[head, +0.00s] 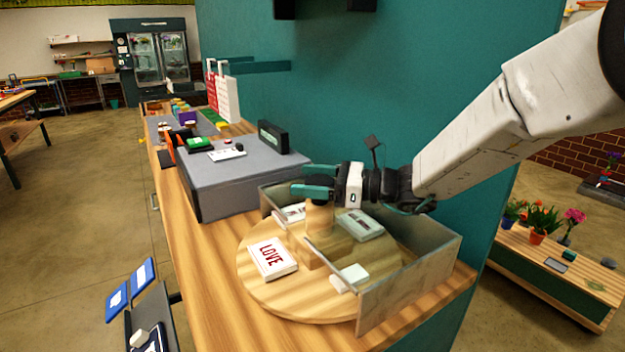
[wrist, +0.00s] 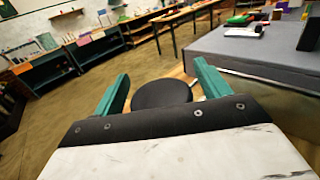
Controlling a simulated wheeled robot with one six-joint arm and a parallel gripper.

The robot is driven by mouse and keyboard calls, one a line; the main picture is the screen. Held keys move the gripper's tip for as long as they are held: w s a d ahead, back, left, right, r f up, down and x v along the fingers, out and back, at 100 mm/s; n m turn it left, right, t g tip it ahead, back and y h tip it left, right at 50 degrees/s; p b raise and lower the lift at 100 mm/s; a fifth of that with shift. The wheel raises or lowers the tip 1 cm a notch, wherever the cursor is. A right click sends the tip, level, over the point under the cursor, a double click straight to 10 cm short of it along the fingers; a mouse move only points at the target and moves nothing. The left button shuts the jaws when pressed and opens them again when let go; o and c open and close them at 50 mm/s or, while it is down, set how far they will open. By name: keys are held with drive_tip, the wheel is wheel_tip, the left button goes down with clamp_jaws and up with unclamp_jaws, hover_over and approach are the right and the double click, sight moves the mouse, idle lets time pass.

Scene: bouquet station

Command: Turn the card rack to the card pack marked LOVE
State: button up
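The card rack is a round wooden turntable (head: 262,293) with a central wooden post (head: 319,217) and a dark round knob (head: 322,187) on top. The white pack marked LOVE in red (head: 272,260) lies on its front left. Other packs lie around the post: a grey-green one (head: 360,225) at back right, a pale one (head: 350,277) at front right and a partly hidden white one (head: 290,214) at back left. My gripper (head: 314,181) is open at the post top, its teal fingers apart on either side of the knob. In the wrist view a black disc (wrist: 161,93), apparently the knob, shows between them.
A see-through and grey guard (head: 410,285) stands around the back and right of the turntable. A grey box-like stand (head: 235,180) is close behind on the left, holding small items. A teal wall (head: 400,90) rises behind. The turntable's front left is unguarded.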

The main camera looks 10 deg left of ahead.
drive_tip(key=d, duration=0.8)
drive_tip(key=shift+a, duration=0.1)
